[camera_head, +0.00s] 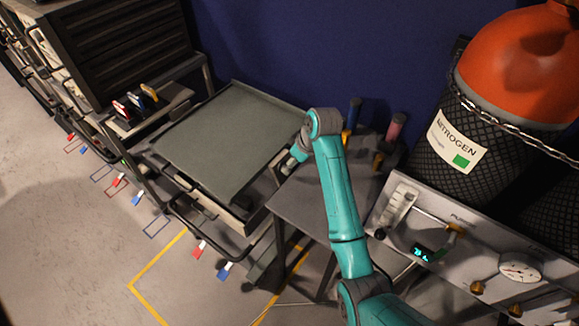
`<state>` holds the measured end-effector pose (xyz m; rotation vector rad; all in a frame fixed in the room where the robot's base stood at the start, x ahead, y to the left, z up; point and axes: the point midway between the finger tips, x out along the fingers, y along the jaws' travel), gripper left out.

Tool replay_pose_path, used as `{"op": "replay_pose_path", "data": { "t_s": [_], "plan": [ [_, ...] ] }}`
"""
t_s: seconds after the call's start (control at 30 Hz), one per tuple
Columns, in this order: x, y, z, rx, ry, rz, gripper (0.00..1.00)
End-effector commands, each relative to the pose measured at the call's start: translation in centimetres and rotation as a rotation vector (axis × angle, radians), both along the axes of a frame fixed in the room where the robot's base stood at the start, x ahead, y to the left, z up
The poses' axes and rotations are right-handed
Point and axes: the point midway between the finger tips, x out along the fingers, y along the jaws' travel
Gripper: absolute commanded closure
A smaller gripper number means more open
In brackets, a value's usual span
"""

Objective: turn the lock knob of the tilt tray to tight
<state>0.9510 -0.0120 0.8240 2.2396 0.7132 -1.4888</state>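The tilt tray (225,130) is a flat grey-green panel with a thin raised rim, at the left of centre on a dark wheeled frame. I cannot pick out its lock knob; it is small or hidden. My teal arm rises from the lower right and bends at the wrist beside the tray's right edge. My gripper (287,167) is at the right side of the tray, low and small in the picture. Its fingers are too small and partly covered to show whether they are open or shut. I cannot tell whether it touches anything.
A grey side table (305,205) stands right of the tray, with bottle-like items at its back. A nitrogen cylinder (520,65) and a gauge panel (480,258) fill the right. A dark drawer cabinet (125,45) stands at the back left. Floor is open at lower left.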

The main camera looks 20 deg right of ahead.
Motion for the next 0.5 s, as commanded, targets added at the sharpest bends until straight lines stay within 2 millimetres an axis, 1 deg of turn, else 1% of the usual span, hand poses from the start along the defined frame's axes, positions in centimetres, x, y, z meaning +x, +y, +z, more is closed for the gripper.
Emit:
{"op": "replay_pose_path", "data": {
  "t_s": [0.03,0.2,0.3,0.5],
  "plan": [
    [0.3,0.2,-0.9,0.0,0.003,0.001,0.32],
    [1.0,0.8,-3.0,0.001,0.002,0.001,0.32],
    [1.3,0.9,-3.9,0.001,0.001,0.001,0.32],
    [1.6,1.1,-4.5,0.001,-0.001,0.0,0.32]
  ]
}}
